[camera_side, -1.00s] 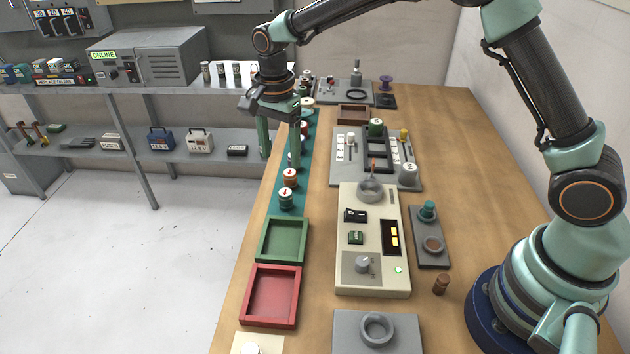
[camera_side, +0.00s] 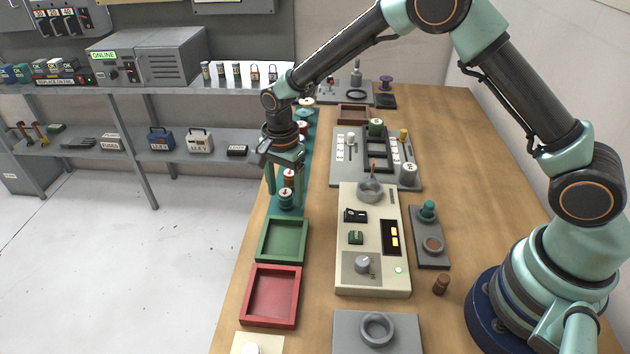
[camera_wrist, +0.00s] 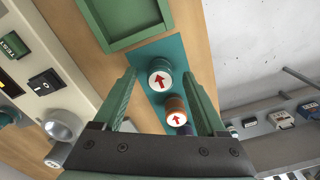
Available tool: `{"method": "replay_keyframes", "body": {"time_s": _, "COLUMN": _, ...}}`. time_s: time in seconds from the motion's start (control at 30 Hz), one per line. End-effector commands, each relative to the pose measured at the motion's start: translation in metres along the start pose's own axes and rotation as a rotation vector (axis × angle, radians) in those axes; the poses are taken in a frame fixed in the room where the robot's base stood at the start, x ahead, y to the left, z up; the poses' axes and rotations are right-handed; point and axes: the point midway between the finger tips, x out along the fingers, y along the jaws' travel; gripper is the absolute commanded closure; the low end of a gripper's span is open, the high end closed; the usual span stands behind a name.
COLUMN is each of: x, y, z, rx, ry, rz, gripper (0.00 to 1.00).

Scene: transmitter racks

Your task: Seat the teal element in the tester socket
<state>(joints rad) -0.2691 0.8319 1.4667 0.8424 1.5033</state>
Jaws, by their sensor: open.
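The teal element (camera_side: 286,199) is a short cylinder with a white top and red arrow. It stands upright at the near end of a teal strip, and also shows in the wrist view (camera_wrist: 161,75). My gripper (camera_side: 285,188) is open above it, fingers pointing down. In the wrist view the element appears between the two fingertips (camera_wrist: 159,78), with gaps on both sides; I cannot tell their exact height. The tester (camera_side: 346,278) is a beige box with switches, a knob and lit yellow windows. Its grey round socket (camera_side: 370,190) is at the far end and looks empty.
A brown element (camera_wrist: 176,110) stands close behind the teal one, with more along the strip. A green tray (camera_side: 262,258) and red tray (camera_side: 249,298) lie nearer the camera. A grey panel (camera_side: 340,180) with levers stands beyond the tester, and a small grey stand (camera_side: 428,262) beside it.

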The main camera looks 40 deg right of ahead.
Motion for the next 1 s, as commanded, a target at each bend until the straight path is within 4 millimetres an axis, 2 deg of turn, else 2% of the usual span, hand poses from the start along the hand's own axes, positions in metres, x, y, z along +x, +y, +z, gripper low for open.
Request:
{"method": "replay_keyframes", "body": {"time_s": 0.07, "x": 0.000, "y": 0.000, "z": 0.000, "rx": 0.000, "ry": 0.000, "rz": 0.000, "gripper": 0.26}}
{"method": "replay_keyframes", "body": {"time_s": 0.27, "x": -0.001, "y": 0.000, "z": 0.000, "rx": 0.000, "ry": 0.000, "rz": 0.000, "gripper": 0.99}}
{"method": "replay_keyframes", "body": {"time_s": 0.57, "x": -0.001, "y": 0.000, "z": 0.000, "rx": 0.000, "ry": 0.000, "rz": -0.001, "gripper": 1.00}}
{"method": "replay_keyframes", "body": {"time_s": 0.73, "x": -0.009, "y": -0.001, "z": 0.000, "rx": 0.000, "ry": 0.000, "rz": -0.001, "gripper": 1.00}}
{"method": "replay_keyframes", "body": {"time_s": 0.87, "x": -0.024, "y": -0.001, "z": 0.000, "rx": 0.000, "ry": 0.000, "rz": -0.003, "gripper": 1.00}}
{"method": "replay_keyframes", "body": {"time_s": 1.0, "x": -0.052, "y": -0.002, "z": 0.000, "rx": 0.000, "ry": 0.000, "rz": -0.007, "gripper": 1.00}}
